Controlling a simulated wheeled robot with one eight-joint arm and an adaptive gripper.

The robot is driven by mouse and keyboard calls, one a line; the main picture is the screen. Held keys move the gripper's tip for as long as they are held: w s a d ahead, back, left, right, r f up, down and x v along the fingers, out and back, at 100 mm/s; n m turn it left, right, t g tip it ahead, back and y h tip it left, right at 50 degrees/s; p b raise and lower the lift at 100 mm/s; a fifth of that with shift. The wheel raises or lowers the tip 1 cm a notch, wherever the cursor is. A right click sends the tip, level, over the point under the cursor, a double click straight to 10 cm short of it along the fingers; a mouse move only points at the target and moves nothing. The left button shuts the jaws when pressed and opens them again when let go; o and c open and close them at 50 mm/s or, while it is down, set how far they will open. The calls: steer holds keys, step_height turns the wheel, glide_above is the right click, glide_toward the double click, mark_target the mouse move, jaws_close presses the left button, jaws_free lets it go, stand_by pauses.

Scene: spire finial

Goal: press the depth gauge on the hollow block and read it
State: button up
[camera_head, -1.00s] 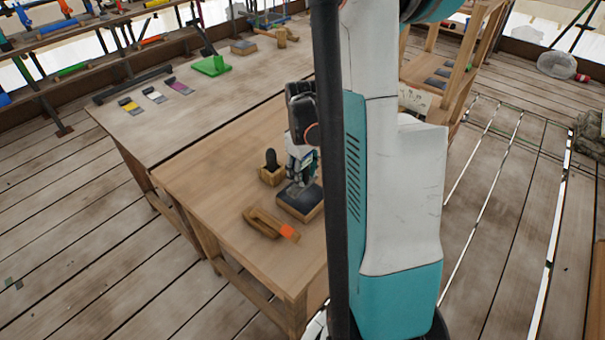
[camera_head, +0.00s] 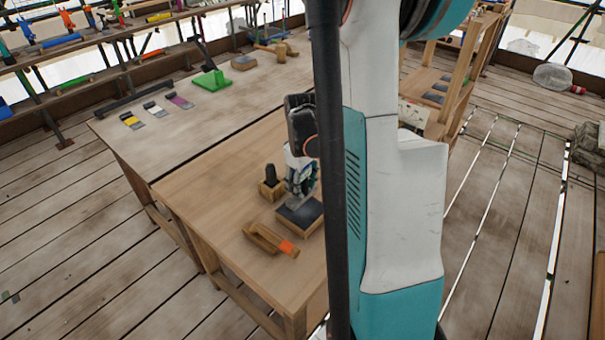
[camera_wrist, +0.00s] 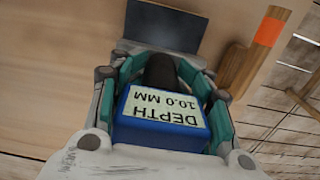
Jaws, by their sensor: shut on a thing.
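My gripper (camera_head: 301,185) is shut on the blue depth gauge (camera_wrist: 160,133). In the wrist view the gauge's pale label appears upside down and reads "DEPTH 10.0 MM". A black rounded part (camera_wrist: 160,70) shows between the fingers beyond the label. A wooden block with a dark grey top (camera_head: 300,215) lies just in front of and below my gripper in the head view. Its dark top also shows beyond the fingers in the wrist view (camera_wrist: 158,35). I cannot tell whether it is hollow, and no contact with the gauge is visible. The gauge's tip is hidden.
A small wooden block with an upright black-topped piece (camera_head: 271,184) stands close left of my gripper. A wooden tool with an orange band (camera_head: 270,240) lies in front. The left of the near table (camera_head: 205,190) is clear. Coloured swatches (camera_head: 155,109) lie on the far table.

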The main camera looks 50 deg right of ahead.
steer(key=shift+f, duration=0.15)
steer(key=shift+f+b, duration=2)
steer(key=shift+f, duration=0.2)
steer(key=o, duration=1.3)
steer(key=shift+o, duration=0.2)
steer(key=shift+r, duration=0.1)
step_height(320, 180, up, 12)
steer(key=shift+f, duration=0.1)
